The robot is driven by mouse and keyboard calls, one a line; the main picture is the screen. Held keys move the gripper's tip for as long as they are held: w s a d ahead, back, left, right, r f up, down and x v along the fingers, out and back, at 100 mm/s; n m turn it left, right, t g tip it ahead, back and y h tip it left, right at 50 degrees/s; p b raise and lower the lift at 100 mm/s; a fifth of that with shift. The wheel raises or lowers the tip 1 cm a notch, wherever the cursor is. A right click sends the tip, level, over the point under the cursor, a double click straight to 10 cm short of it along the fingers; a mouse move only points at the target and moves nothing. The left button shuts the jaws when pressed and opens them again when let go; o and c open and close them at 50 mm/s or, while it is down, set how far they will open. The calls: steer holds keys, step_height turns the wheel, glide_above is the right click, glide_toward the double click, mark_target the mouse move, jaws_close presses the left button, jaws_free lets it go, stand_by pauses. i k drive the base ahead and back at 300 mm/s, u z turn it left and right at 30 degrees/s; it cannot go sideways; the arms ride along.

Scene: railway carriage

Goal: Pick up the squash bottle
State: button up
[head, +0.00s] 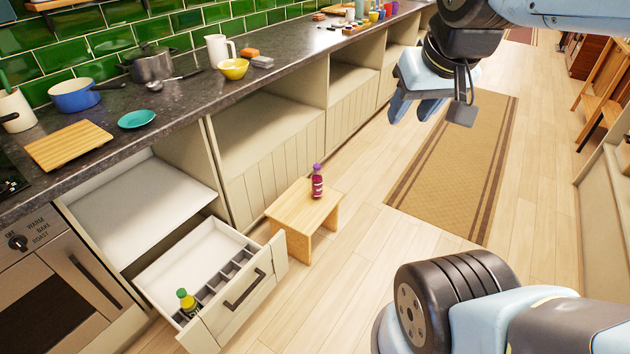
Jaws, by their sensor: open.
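A dark pink bottle with a purple cap (317,183), which looks like the squash bottle, stands upright on a small wooden stool (290,207). Its label is too small to read. A yellow bottle with a green cap (187,303) is in the open drawer, at its front left. My gripper (415,109) is at the upper right, well above the floor and to the right of the stool. It is open, with nothing seen between its fingers, and apart from both bottles.
The open drawer (222,322) with dividers juts out left of the stool. The worktop (190,98) behind holds a blue pan (75,97), a wooden board (68,146), a yellow bowl (233,69) and a white jug (220,52). A rug (460,160) lies right; the floor around it is clear.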

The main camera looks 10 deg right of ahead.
mark_target(316, 177)
steer(key=u, duration=1.2)
steer(key=i, duration=0.1)
steer(key=z, duration=3.05)
steer(key=i, duration=1.5)
steer(key=u, duration=1.75)
steer(key=i, duration=0.25)
steer(key=u, duration=0.05)
